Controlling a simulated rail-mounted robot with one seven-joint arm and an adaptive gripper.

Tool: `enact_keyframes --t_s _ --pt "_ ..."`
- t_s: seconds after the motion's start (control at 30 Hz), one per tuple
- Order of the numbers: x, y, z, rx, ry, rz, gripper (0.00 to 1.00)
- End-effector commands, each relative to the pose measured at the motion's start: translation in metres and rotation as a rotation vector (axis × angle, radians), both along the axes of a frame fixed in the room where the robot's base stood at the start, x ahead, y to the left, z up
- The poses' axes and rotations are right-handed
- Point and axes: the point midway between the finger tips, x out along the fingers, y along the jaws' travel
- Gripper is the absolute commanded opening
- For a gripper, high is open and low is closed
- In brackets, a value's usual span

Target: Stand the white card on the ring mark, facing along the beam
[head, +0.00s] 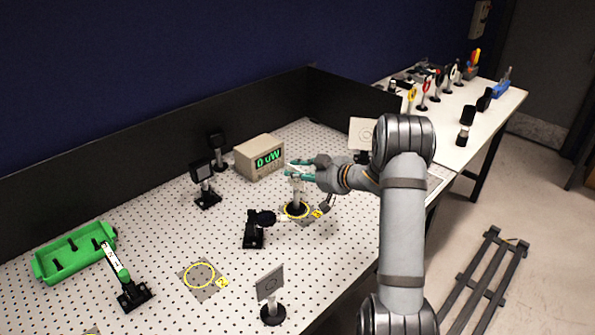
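My gripper (300,169), with teal fingertips, is at the top of a short pale post (296,194). The post stands upright on a round black base inside a yellow ring mark (306,214) with a number tag. What the post carries is mostly hidden by the fingers; whether they grip it is unclear. A pale card with a ring drawn on it (362,131) stands behind my wrist, its lower part partly hidden. A greyer card with a ring (269,283) stands on a round black base at the front. I cannot tell which is the task's white card.
A black mount with a round head (254,230) stands close left of the post. Ring mark 2 (200,276) is empty. A pen-like laser on a stand (119,267), a green tray (75,252), dark mounts (205,185) and a meter reading 0 uW (260,157) stand around.

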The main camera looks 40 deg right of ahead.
Motion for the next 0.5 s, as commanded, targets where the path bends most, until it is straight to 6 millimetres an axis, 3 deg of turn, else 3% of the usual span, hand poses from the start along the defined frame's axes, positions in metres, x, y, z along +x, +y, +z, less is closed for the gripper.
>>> enact_keyframes --t_s 0.4,0.5 --pt "0.000 0.000 0.007 -0.001 -0.001 -0.001 0.28" --pt "-0.012 -0.004 0.009 -0.002 -0.002 -0.005 0.28"
